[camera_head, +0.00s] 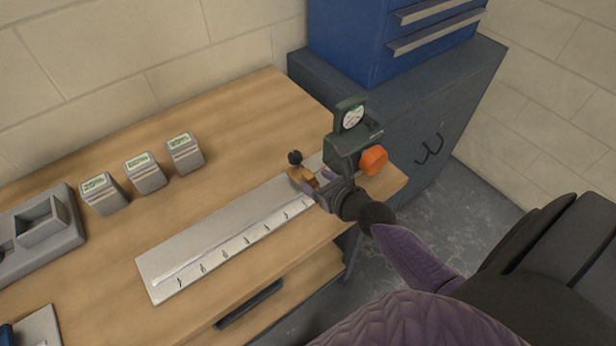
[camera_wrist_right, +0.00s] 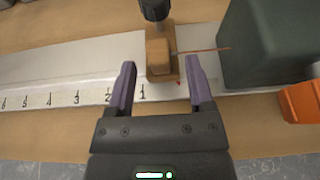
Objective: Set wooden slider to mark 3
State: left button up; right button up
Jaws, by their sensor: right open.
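The wooden slider (camera_head: 301,178) with its black knob (camera_head: 295,158) sits on the pale metal scale plate (camera_head: 200,240), at the end near the green gauge block. In the right wrist view, the slider (camera_wrist_right: 160,58) stands just right of mark 1, with mark 3 (camera_wrist_right: 77,97) further left along the plate (camera_wrist_right: 40,70). My right gripper (camera_head: 318,190) is open. Its purple fingers (camera_wrist_right: 160,66) stand on either side of the slider, with a visible gap at each side. My left gripper is not in view.
The green block (camera_head: 350,145) with a dial and orange knob (camera_head: 374,160) stands at the right end of the plate. A thin reddish rod runs between block and slider. Three grey weights (camera_head: 145,172) and a grey holder (camera_head: 40,235) are at the left. The plate left of the slider is clear.

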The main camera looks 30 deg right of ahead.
aim_at(313, 179)
jog(key=shift+b+x, duration=0.45)
jog(key=shift+x, duration=1.45)
grip_shut()
